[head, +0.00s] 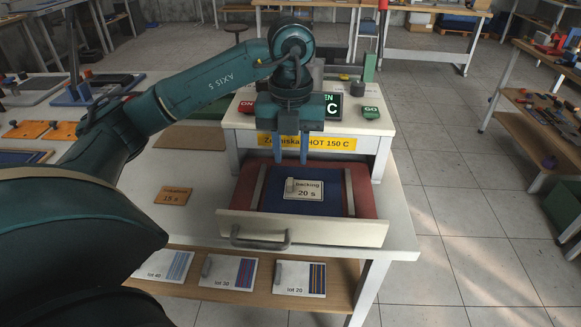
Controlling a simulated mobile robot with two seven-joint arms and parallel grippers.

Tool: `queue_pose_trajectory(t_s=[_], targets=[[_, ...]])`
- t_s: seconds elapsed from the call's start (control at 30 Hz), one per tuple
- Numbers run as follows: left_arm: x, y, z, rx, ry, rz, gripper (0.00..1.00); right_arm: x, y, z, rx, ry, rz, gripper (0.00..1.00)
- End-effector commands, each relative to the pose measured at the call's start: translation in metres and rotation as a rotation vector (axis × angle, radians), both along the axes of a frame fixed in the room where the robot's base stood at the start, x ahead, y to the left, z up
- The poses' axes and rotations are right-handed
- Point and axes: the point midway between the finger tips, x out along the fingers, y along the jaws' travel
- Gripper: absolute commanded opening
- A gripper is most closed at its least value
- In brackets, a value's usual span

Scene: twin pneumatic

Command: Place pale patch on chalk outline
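A pale patch (312,190) marked "backing 20 s", with a small grey tab on its left part, lies on the dark blue panel (278,206) in the open drawer (340,231). I cannot make out a chalk outline. My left gripper (293,161) points straight down above the back of the drawer, just behind and above the patch. Its two blue fingers are apart with nothing between them. My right gripper is not in view.
The white press (370,122) with its yellow "HOT 150 C" label stands behind the drawer. An orange card (173,196) lies on the bench to the left. Several lot cards, one marked lot 20 (300,278), lie on the shelf below.

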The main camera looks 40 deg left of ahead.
Motion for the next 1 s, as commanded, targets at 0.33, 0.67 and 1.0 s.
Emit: queue_pose_trajectory(t_s=[0.33,0.67,1.0], targets=[[0.0,0.0,0.061,0.001,-0.001,0.0,0.32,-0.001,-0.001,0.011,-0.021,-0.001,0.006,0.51],[0.0,0.0,0.066,0.0,0.002,0.001,0.32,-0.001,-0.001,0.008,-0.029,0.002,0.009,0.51],[0.0,0.0,0.066,0.0,0.001,0.001,0.32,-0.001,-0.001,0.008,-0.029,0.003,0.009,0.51]])
